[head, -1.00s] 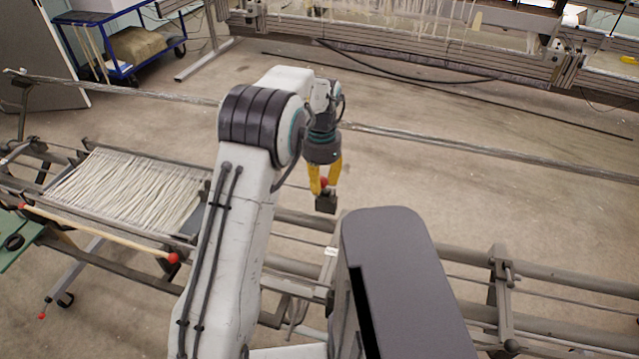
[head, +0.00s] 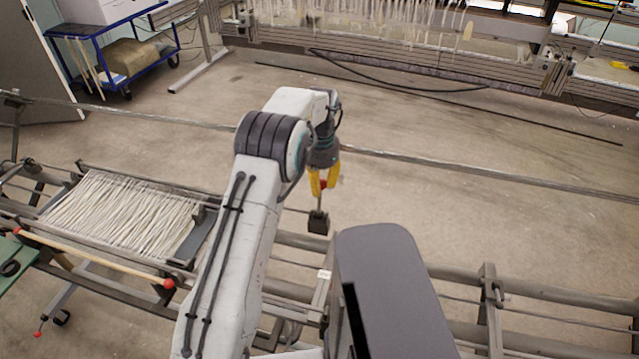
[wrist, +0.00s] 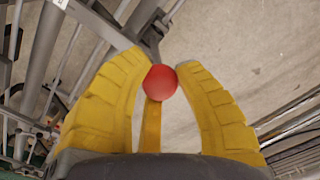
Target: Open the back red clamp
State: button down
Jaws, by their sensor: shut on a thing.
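My gripper (head: 322,184) is shut on a red ball knob (wrist: 160,82) of the back clamp. In the wrist view the ball sits between the tips of the yellow fingers. In the head view the knob is mostly covered by the fingers. A thin rod runs down from the fingers to a dark clamp block (head: 318,223) at the frame's back rail. Dark metal of the frame (wrist: 148,42) shows beyond the ball in the wrist view.
A rack of pale warp threads (head: 120,215) lies at left, with a red-ended wooden stick (head: 95,258) in front. A long rail (head: 450,165) crosses behind my gripper. A blue cart (head: 118,45) and a loom (head: 400,55) stand further back. Floor between is mostly clear.

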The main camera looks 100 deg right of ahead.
jog(key=shift+s+d+r, duration=0.1)
jog(key=shift+d+r, duration=0.1)
jog(key=shift+d, duration=0.05)
jog(key=c, duration=1.2)
grip_release()
jog(key=shift+d+f, duration=0.1)
jog(key=o, duration=0.3)
notch_tip(320, 180, up, 12)
jog(key=shift+f, duration=0.1)
